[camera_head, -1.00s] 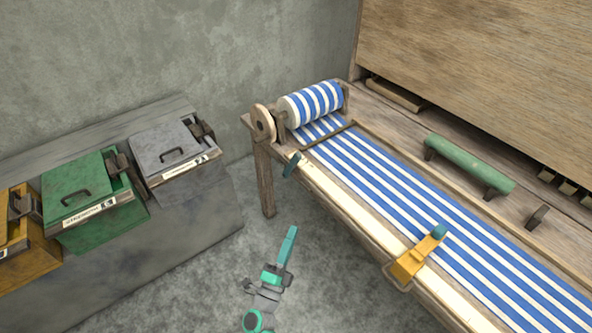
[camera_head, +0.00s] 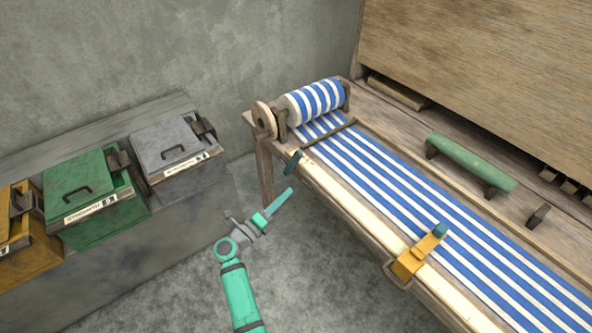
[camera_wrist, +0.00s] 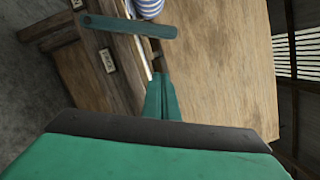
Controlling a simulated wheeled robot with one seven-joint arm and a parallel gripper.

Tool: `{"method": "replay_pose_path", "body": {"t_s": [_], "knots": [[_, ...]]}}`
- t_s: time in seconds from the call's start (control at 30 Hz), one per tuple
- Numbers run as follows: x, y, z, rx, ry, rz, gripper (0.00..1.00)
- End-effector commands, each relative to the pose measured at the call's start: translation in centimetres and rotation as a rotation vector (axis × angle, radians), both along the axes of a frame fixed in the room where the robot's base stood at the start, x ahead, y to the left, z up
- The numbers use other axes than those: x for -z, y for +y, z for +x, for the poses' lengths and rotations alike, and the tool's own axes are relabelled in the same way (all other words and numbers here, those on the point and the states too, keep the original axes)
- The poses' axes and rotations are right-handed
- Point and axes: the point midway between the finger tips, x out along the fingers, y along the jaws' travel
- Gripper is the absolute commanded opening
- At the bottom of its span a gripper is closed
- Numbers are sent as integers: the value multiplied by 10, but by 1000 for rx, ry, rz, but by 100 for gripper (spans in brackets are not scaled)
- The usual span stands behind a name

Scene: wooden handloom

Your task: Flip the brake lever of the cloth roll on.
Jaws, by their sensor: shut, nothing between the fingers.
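The cloth roll (camera_head: 315,102), wound with blue and white striped cloth, sits at the far left end of the loom. Its edge shows at the top of the wrist view (camera_wrist: 149,7). A dark teal lever (camera_head: 292,161), which looks like the brake lever, sticks out from the loom's front rail below the roll. In the wrist view the lever (camera_wrist: 125,25) is a flat bar lying nearly level across the picture, beyond my fingertips. My gripper (camera_head: 289,191) is shut and empty, just below the lever in the head view and apart from it. Its fingers show in the wrist view (camera_wrist: 160,78).
A yellow lever with a teal end (camera_head: 418,255) stands on the front rail to the right. A green handle bar (camera_head: 468,164) lies behind the cloth. Grey (camera_head: 172,148), green (camera_head: 85,190) and yellow (camera_head: 18,222) boxes stand left. Floor between is clear.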

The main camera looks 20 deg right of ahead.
Motion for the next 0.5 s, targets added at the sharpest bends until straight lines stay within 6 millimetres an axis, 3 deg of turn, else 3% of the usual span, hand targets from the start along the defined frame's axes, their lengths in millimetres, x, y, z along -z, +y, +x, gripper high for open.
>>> {"method": "replay_pose_path", "body": {"t_s": [0.17,0.5], "knots": [[-2,-11,6,3,-2,0,0],[-9,-62,38,4,0,-2,0]]}}
